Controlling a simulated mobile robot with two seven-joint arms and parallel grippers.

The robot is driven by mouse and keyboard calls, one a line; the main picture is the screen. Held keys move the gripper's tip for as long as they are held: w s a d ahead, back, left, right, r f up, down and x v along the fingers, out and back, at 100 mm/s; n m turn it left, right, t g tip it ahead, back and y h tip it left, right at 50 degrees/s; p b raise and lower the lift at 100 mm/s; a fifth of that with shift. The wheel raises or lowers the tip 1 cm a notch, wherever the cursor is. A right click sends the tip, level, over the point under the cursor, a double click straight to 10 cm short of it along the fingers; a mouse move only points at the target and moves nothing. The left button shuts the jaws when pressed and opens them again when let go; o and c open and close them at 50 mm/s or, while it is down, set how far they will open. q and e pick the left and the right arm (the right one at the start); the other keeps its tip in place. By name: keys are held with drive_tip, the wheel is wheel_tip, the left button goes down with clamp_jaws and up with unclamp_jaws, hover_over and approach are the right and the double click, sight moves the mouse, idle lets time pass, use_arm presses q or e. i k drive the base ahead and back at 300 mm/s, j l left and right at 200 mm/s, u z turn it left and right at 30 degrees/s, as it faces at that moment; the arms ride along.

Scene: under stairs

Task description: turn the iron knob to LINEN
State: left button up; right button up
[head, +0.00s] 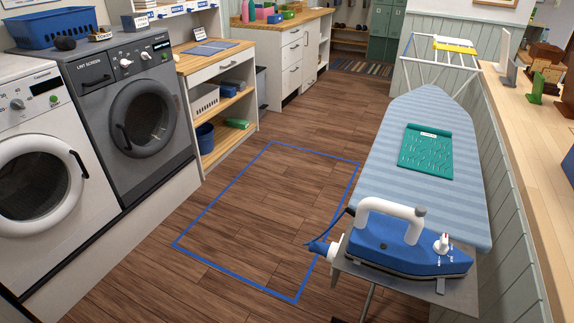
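A blue iron (405,247) with a white handle lies on the metal rest at the near end of the ironing board (455,198). Its knob (442,243) is white with a red mark and sits on top near the right end of the iron. The labels around the knob are too small to read, so its setting cannot be told. A blue cord with a white end piece (322,248) shows at the iron's left. Neither of my grippers shows in the head view.
A blue outline (222,272) marks the clear wooden floor left of the board. White and grey machines (84,108) stand at the left. A wooden counter (530,135) runs along the right. A drying rack (440,62) stands behind the board.

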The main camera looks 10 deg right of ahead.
sight(440, 246)
drive_tip(key=z, duration=1.5)
